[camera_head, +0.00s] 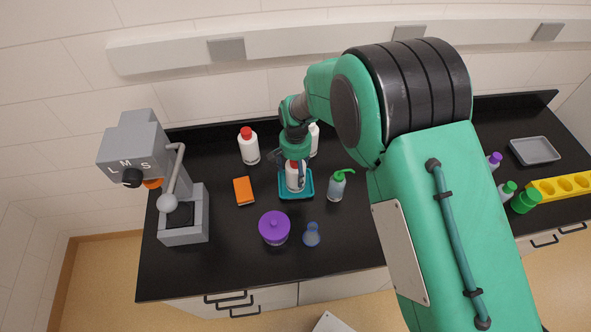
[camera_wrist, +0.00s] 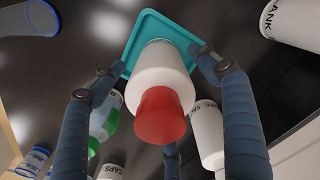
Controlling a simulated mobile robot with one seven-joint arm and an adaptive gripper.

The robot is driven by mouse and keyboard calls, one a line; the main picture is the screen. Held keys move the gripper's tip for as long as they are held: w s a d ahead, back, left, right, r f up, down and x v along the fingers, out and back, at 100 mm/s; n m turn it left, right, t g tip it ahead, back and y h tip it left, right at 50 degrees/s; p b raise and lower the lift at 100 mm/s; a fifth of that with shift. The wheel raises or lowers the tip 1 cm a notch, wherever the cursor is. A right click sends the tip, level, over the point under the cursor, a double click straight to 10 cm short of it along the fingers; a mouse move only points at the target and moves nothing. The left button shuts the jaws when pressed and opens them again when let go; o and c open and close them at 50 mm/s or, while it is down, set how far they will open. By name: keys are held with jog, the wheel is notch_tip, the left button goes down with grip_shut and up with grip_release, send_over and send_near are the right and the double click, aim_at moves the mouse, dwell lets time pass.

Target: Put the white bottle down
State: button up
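A white bottle with a red cap (camera_head: 294,183) stands upright in the small teal tray (camera_head: 297,197) on the black counter. In the wrist view the white bottle (camera_wrist: 159,80) shows its red cap towards the camera, with its base over the teal tray (camera_wrist: 146,22). My gripper (camera_head: 291,168) is around the bottle from above. In the wrist view my gripper's fingers (camera_wrist: 160,68) are spread on both sides of the bottle, with visible gaps, so it looks open. A third finger shows below the cap. The far side of the bottle's base is hidden.
Another red-capped white bottle (camera_head: 249,150) stands behind left; a further white bottle (camera_head: 314,140) is close behind my gripper. A green-spouted wash bottle (camera_head: 336,187) is right of the tray, an orange block (camera_head: 244,191) left, a purple-lidded jar (camera_head: 274,229) in front. A grey machine (camera_head: 183,215) stands far left.

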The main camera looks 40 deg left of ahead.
notch_tip(320, 180, up, 12)
jog(key=shift+r, duration=0.15)
dwell(0.7)
dwell(0.5)
dwell(0.4)
jog(key=shift+w+d+r, duration=0.1)
jog(key=w+d+r+m+t+y, duration=0.1)
jog(key=w+d+r, duration=0.1)
jog(key=d+r, duration=1.2)
jog(key=w+d+r+m+t, duration=0.1)
jog(key=w+d+r, duration=0.1)
jog(key=d+r, duration=1.2)
jog(key=s+d+r+m+t, duration=0.1)
jog(key=s+d, duration=0.3)
jog(key=d, duration=0.5)
jog(key=s+d+t, duration=0.1)
jog(key=s+d, duration=0.2)
jog(key=d, duration=0.7)
jog(key=s+d+m+t+h, duration=0.1)
jog(key=s+d, duration=1)
jog(key=s, duration=0.1)
jog(key=shift+s+m+t, duration=0.3)
jog(key=shift+s, duration=0.1)
